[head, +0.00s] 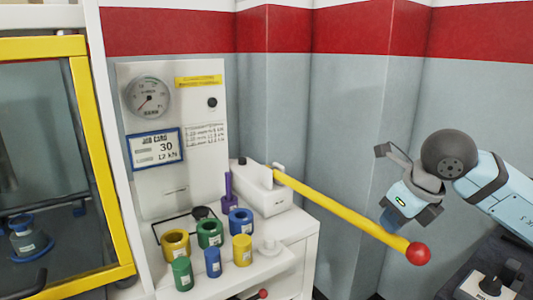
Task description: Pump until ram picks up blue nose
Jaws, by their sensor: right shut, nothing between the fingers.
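A yellow pump lever (342,208) runs from a white pump block (262,188) down to the right and ends in a red ball knob (418,253). My right gripper (391,220) is shut and empty, just above the lever near its knob; I cannot tell whether it touches. A round dial gauge (149,97) sits on the white panel, its needle too small to read. Blue noses stand on the shelf, one large (241,222) and one small (213,262). In the yellow-framed cabinet a grey part with a blue ring (27,240) shows. The ram is not clearly visible. My left gripper is out of view.
A job card (155,148) reads 30 and 12 kN. Green (210,233) and yellow (175,244) noses share the shelf, with a purple tool (228,192) behind. A dark bench (480,262) with a switch box is at the lower right. Walls close off the back.

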